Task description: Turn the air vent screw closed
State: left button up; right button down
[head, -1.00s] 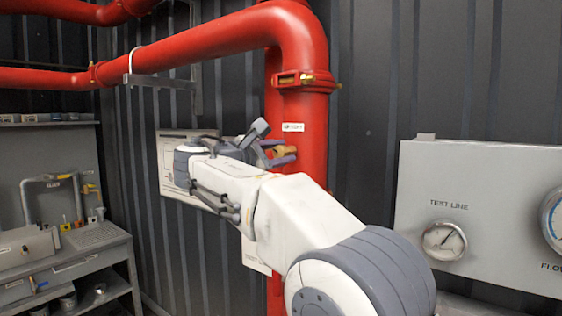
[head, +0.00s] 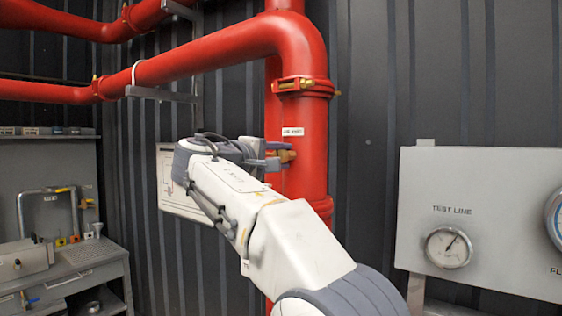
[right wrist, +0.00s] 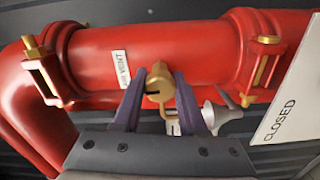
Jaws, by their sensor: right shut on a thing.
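The brass air vent screw (right wrist: 157,82) sticks out from the side of the red vertical pipe (head: 302,112). It has a dark slot in its face and sits just below a small white label (head: 293,132) in the head view. My right gripper (right wrist: 159,88) has its two purple-grey fingers on either side of the screw and is shut on it. In the head view the right gripper (head: 272,155) reaches the pipe from the left, its fingers lying about level and partly covering the screw (head: 288,156). My left gripper is not in view.
A grey gauge panel (head: 490,190) stands to the right. A grey workbench (head: 75,262) is at the far left. Ribbed dark wall (head: 370,110) is behind the pipe.

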jog(key=shift+f+m, duration=0.1)
jog(key=shift+m, duration=0.4)
jog(key=shift+c, duration=2.3)
grip_release()
jog(key=shift+s+a, duration=0.1)
jog(key=shift+s+a+b, duration=0.2)
jog(key=shift+s+b, duration=0.05)
jog(key=shift+b, duration=0.05)
jog(key=b+v, duration=0.1)
jog(key=v, duration=0.8)
jog(key=shift+s+a, duration=0.15)
jog(key=shift+s, duration=0.1)
